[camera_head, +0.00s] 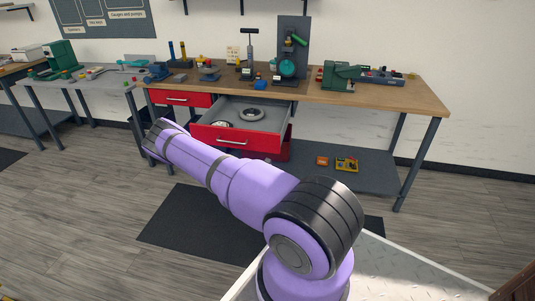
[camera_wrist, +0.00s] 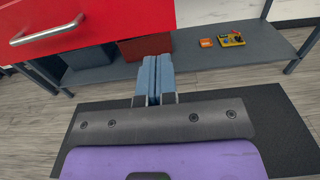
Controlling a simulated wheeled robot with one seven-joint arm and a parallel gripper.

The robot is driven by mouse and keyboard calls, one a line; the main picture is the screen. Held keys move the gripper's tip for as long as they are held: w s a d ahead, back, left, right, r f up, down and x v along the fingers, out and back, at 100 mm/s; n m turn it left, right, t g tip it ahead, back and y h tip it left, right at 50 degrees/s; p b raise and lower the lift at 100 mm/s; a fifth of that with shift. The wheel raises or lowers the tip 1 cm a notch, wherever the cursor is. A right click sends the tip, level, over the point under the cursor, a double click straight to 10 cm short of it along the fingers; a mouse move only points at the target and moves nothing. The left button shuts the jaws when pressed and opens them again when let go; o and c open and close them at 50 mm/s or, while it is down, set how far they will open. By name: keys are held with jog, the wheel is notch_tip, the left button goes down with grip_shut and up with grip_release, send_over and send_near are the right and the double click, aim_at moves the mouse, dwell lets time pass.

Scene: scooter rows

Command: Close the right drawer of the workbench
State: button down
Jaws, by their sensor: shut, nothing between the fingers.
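The workbench (camera_head: 390,92) has a wooden top and two red drawers side by side. The right drawer (camera_head: 236,139) is pulled well out, with its grey inside showing and some round parts in it. Its red front with a silver handle (camera_wrist: 46,30) fills the upper left of the wrist view. The left drawer (camera_head: 180,98) looks closed. My gripper (camera_wrist: 155,62) is shut and empty, its blue-grey fingers together below the red front in the picture and right of the handle. No contact with the drawer shows. My gripper's fingers cannot be made out in the head view.
A lower shelf (camera_head: 350,176) under the bench carries an orange box (camera_head: 321,161) and a yellow tray (camera_head: 347,164). A dark mat (camera_head: 180,228) lies on the floor in front. Tools stand on the bench top. Another bench (camera_head: 95,80) is at the left.

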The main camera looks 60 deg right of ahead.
aim_at(275, 146)
jog(key=x, duration=1.4)
